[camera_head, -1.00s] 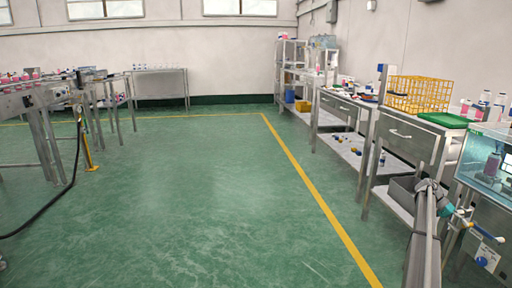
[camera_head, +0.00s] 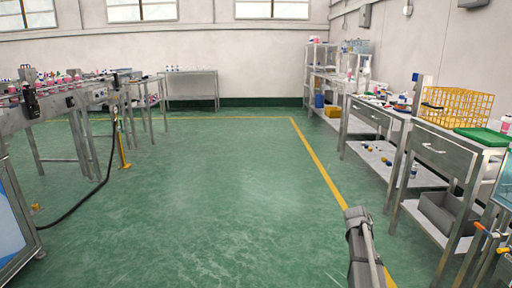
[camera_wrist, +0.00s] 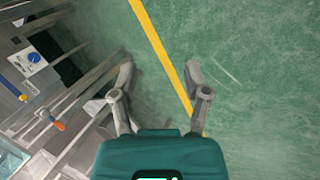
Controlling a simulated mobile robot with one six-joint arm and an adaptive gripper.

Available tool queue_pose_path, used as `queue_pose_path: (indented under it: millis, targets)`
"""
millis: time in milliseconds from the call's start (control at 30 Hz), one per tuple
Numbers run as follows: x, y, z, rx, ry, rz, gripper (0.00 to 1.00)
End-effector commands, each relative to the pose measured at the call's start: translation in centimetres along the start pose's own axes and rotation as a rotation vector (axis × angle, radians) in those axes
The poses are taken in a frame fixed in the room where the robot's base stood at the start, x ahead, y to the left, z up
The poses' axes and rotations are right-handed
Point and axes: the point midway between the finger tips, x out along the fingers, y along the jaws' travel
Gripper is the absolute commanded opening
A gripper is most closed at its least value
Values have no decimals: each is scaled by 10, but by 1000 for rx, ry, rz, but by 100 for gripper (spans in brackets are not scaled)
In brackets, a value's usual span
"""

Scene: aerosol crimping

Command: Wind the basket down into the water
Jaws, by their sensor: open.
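The water tank (camera_head: 506,190) is cut off at the right edge of the head view, so its basket and the water inside cannot be made out. Beside it stick out handles, one with an orange grip (camera_head: 480,228). The wrist view shows the orange grip (camera_wrist: 58,126) at lower left, a blue handle and a steel panel with a blue dial (camera_wrist: 35,57). My gripper (camera_wrist: 158,78) is open and empty over the green floor, to the right of the orange grip and apart from it. In the head view my gripper is not visible.
A yellow wire basket (camera_head: 456,106) and a green tray (camera_head: 483,136) stand on the right bench. A grey bin (camera_head: 450,213) sits on its lower shelf. A conveyor (camera_head: 60,98) with bottles runs along the left. The floor between is clear, with a yellow line.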

Motion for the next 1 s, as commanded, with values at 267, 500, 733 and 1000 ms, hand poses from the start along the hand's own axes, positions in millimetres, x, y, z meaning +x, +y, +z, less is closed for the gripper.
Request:
queue_pose_path:
  millis: [267,500,733,1000]
  targets:
    - [-40,-88,115,-223,80,-174,61]
    - [-62,-136,196,-379,127,-301,61]
    - [-75,-159,251,-480,154,-383,61]
    - [-100,-159,268,-515,163,-414,61]
